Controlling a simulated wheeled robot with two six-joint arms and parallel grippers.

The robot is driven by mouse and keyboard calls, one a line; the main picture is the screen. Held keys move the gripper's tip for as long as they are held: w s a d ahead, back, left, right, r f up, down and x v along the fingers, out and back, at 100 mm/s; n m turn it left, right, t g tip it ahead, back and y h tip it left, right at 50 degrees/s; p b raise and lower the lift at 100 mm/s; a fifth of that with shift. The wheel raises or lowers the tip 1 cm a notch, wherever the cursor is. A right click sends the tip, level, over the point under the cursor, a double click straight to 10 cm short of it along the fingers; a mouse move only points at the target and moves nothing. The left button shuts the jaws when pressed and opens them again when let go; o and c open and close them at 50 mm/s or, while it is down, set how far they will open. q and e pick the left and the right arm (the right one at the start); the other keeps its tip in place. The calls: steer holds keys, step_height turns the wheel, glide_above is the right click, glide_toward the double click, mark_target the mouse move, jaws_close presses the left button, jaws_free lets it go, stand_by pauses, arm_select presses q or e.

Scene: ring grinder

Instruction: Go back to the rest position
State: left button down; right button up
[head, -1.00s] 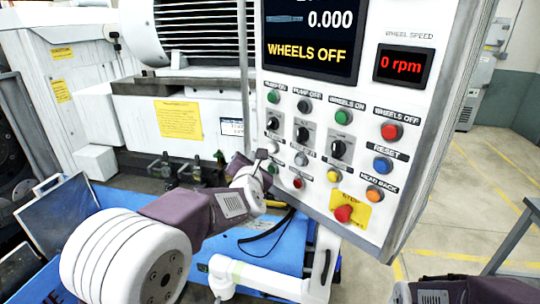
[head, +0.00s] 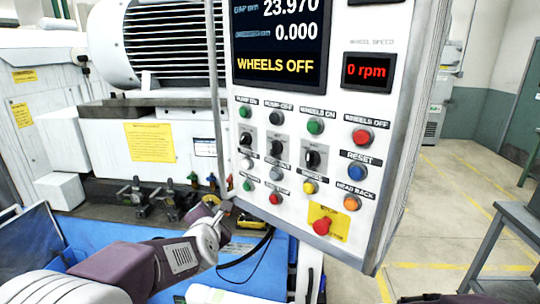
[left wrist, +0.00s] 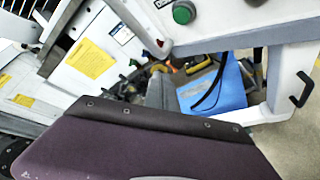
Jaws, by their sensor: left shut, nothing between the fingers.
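My left gripper (head: 226,207) is shut and empty, in front of the lower left corner of the control panel (head: 372,222). In the head view its tip looks close to the panel's lower edge; I cannot tell whether it touches. The left arm comes in from the lower left. In the left wrist view my own purple wrist housing fills the lower part, with a green button (left wrist: 184,12) of the panel above. The panel's screen (head: 281,45) reads WHEELS OFF, and the speed display (head: 369,71) reads 0 rpm. My right gripper's fingers are not visible.
The white grinder (head: 95,140) with its motor stands behind, with valves (head: 135,197) along its base. A blue surface (head: 110,236) lies below. A grey table (head: 512,225) stands at the right. The floor between panel and table is clear.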

arm_select(q)
steer(key=s+d+f+m+g+h, duration=0.1)
steer(key=s+f+m+g, duration=0.3)
steer(key=f, duration=0.3)
steer(key=s+d+f+m+g+h, duration=0.1)
steer(key=s+f+m, duration=0.45)
steer(key=f, duration=0.25)
steer(key=s+f+m+g, duration=0.4)
steer(key=s+m, duration=0.4)
steer(key=m, duration=0.1)
steer(key=s+f+m+g, duration=0.3)
steer(key=s+f+m, duration=0.2)
steer(key=s+m, duration=0.3)
steer(key=shift+s+f+m+g+b, duration=0.15)
steer(key=shift+s+m+g+b, duration=0.25)
steer(key=shift+s, duration=0.4)
